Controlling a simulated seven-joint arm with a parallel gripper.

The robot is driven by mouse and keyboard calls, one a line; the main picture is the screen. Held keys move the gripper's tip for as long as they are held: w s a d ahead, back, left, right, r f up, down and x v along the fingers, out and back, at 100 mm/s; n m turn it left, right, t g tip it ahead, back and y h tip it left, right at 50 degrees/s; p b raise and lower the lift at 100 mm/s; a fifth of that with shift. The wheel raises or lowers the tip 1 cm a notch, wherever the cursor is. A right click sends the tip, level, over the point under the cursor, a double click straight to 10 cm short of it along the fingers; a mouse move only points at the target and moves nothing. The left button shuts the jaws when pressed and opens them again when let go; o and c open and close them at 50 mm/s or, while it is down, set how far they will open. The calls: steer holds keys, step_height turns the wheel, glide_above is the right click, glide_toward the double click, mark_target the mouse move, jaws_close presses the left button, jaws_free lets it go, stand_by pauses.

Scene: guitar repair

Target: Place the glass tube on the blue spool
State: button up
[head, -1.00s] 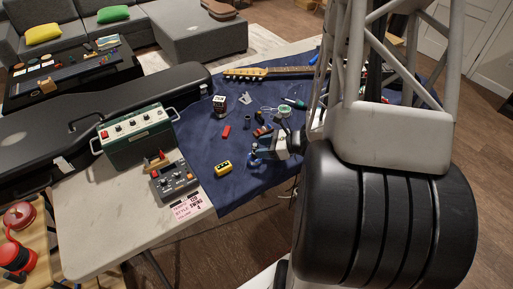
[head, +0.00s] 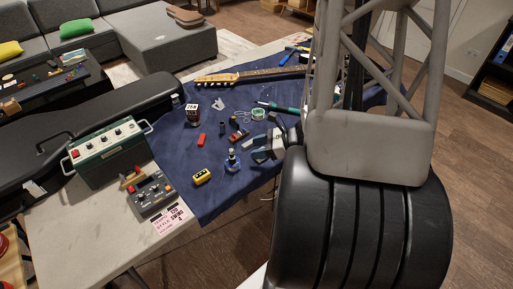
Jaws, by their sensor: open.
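A small blue piece, which looks like the blue spool (head: 232,164), stands on the dark blue cloth near the middle of the head view. A narrow upright piece on top of it looks like the glass tube (head: 232,153); it is too small to tell how it is seated. My gripper (head: 256,155) is just right of this pair, open, with a small gap between its fingertips and the pair. Nothing shows between the fingers. My arm covers the area to the right.
A guitar neck (head: 240,76) lies behind. A green amplifier (head: 107,151) and a grey pedal (head: 153,194) stand left. Cloth in front of the spool is clear.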

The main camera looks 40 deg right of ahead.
steer(key=shift+a+r, duration=0.1)
stand_by(0.5)
steer(key=s+a+r+n+g+h, duration=0.2)
steer(key=a+r+n+g, duration=0.6)
steer(key=a+r+n, duration=0.7)
steer(key=s+a+r+n+t+h, duration=0.1)
steer(key=s+a+r+n+h, duration=0.6)
steer(key=s+a+r+n, duration=0.2)
steer(key=shift+s+a+r+n+h, duration=0.3)
steer(key=shift+r+n+h, duration=0.1)
steer(key=shift+r+n, duration=1.2)
steer(key=shift+r, duration=0.2)
